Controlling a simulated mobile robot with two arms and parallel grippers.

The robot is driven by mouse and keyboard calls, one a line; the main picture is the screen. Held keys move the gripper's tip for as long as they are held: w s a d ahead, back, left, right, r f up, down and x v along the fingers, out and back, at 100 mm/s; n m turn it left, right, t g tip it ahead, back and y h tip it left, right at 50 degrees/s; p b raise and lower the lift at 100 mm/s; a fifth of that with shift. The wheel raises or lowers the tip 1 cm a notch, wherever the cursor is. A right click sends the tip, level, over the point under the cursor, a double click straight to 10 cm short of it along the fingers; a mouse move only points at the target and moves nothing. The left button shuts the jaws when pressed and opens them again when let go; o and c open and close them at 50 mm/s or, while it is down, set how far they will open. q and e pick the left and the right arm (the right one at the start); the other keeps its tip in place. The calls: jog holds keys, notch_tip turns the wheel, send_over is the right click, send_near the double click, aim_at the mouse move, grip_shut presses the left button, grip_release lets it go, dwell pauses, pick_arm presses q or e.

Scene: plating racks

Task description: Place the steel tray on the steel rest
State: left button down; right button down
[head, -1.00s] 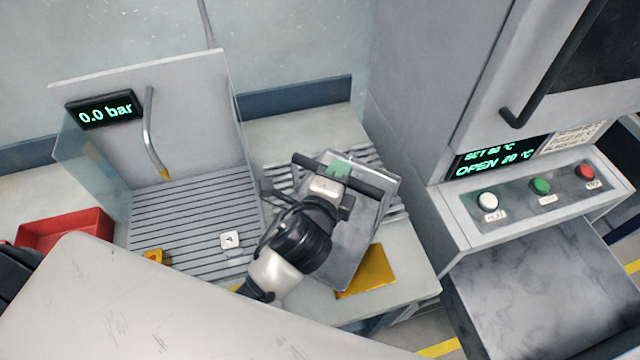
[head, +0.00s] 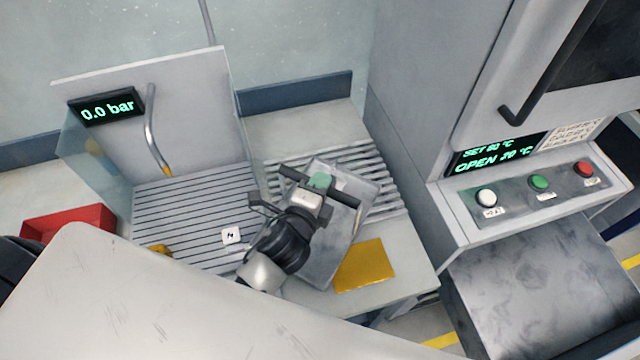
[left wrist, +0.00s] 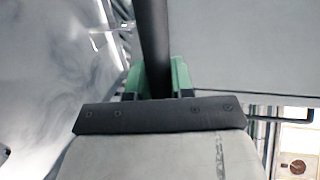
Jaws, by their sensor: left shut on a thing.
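The steel tray (head: 338,238) is a flat grey plate with a black bar handle (head: 345,198) across it. My left gripper (head: 320,181) is shut on that handle, and my wrist hides part of the tray. In the left wrist view the green fingertips of the left gripper (left wrist: 160,78) clasp the dark handle bar (left wrist: 154,35). The steel rest (head: 392,190) is a slatted grey rack on the bench. The tray lies turned at an angle over the rest and overhangs its front; I cannot tell whether they touch. My right gripper is out of view.
A yellow square (head: 365,266) lies on the bench front. Left is a ribbed washing bay (head: 190,215) with a spout (head: 152,135) and a small white tag (head: 231,235). A red bin (head: 70,222) stands far left. The oven cabinet (head: 410,120) bounds the right.

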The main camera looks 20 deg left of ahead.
pick_arm(q)
jog(key=c, duration=1.4)
grip_release()
jog(key=shift+f, duration=0.15)
jog(key=o, duration=0.4)
jog(key=shift+s+r, duration=0.1)
jog(key=shift+r, duration=0.1)
jog(key=shift+b+v, duration=1.6)
jog(key=shift+v, duration=4.35)
